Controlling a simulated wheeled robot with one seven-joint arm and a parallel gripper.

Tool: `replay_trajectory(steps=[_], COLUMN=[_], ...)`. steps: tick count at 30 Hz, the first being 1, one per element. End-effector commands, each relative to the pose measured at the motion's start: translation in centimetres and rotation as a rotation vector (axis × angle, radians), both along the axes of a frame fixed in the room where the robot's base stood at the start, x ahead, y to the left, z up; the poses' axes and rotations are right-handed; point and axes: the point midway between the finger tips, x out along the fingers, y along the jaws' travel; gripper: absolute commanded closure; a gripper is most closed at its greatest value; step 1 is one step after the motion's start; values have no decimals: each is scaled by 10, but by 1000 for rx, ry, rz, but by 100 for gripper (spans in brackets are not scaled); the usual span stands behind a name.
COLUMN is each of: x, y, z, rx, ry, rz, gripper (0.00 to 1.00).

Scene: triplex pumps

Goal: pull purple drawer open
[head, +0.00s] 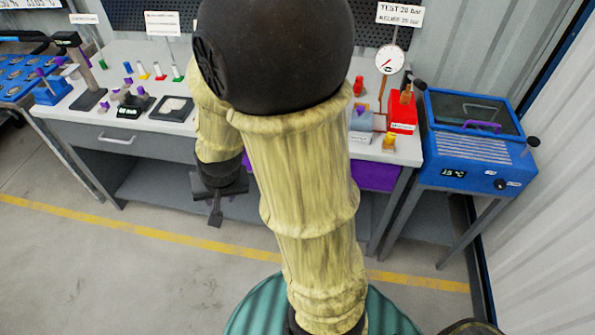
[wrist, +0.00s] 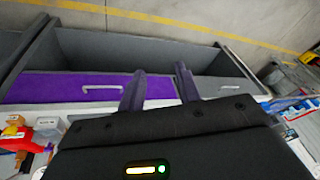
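The purple drawer (head: 378,177) is under the right part of the white-topped bench, partly hidden behind my arm in the head view. In the wrist view its purple front (wrist: 60,88) lies along the bench edge and looks shut. Its pale bar handle (wrist: 103,88) shows left of my fingers. My gripper (head: 215,217) hangs in front of the bench, left of the drawer in the head view. In the wrist view my gripper's fingers (wrist: 160,82) are apart with nothing between them. They are clear of the handle.
A grey drawer (head: 115,140) with its own handle (wrist: 210,86) is beside the purple one. The bench top (head: 120,65) holds small parts, a gauge (head: 390,59) and a red box (head: 403,113). A blue machine (head: 470,140) stands to the right. The floor in front is clear.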

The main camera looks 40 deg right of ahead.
Motion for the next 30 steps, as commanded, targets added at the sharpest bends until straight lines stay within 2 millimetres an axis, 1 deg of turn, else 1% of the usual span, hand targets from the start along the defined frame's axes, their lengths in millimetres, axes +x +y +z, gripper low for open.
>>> replay_trajectory(steps=[1,2,3,5,6,8,9,11,13,16,18,21,24,27,30], x=[16,27,42,62,73,89,98,108,117,123,122,115,107,100,98], y=[-1,-3,-7,-16,-24,-37,-46,-62,-82,-111,-130,-154,-169,-177,-179], z=[-30,-42,-57,-80,-96,-119,-134,-156,-180,-212,-230,-250,-259,-260,-257], rx=[32,53,80,112,129,148,158,165,169,165,160,157,161,169,176], ry=[-23,-46,-79,-132,-172,-235,-283,-364,-475,-662,-816,-1056,-1268,-1402,-1455], rz=[-119,-202,-320,-497,-614,-785,-895,-1055,-1231,-1452,-1582,-1719,-1788,-1814,-1820], gripper=[66,66,66,66,66,66,66,66,66,66,66,66,66,66,66])
